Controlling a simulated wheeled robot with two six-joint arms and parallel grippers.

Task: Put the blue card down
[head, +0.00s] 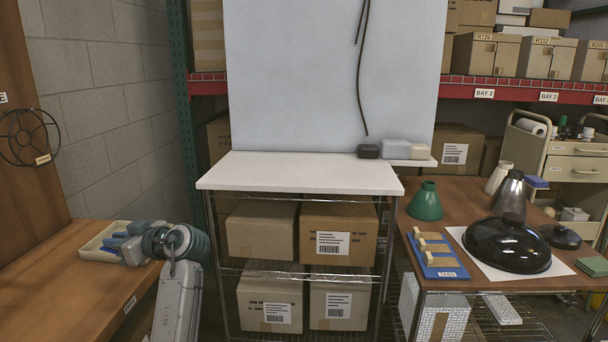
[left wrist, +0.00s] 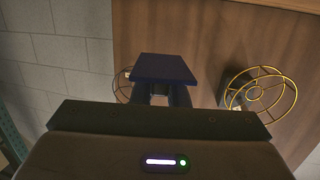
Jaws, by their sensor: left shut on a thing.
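My left gripper (head: 124,246) is shut on the blue card, a dark blue square plate (left wrist: 165,68) held at the fingertips in the left wrist view. In the head view the gripper is at the left, in front of a shallow cream tray (head: 92,252) on the wooden bench. Blue shapes show at the fingertips and over the tray; I cannot tell exactly which is the card's edge, or how high it is above the tray. My right gripper is not in view.
The wooden bench (head: 45,275) is clear in front of the tray. A white-topped rack (head: 300,174) stands in the middle. The brown table (head: 460,200) at right holds lamp shades and a blue board (head: 440,268). A wire ring (left wrist: 262,90) is on the wooden panel.

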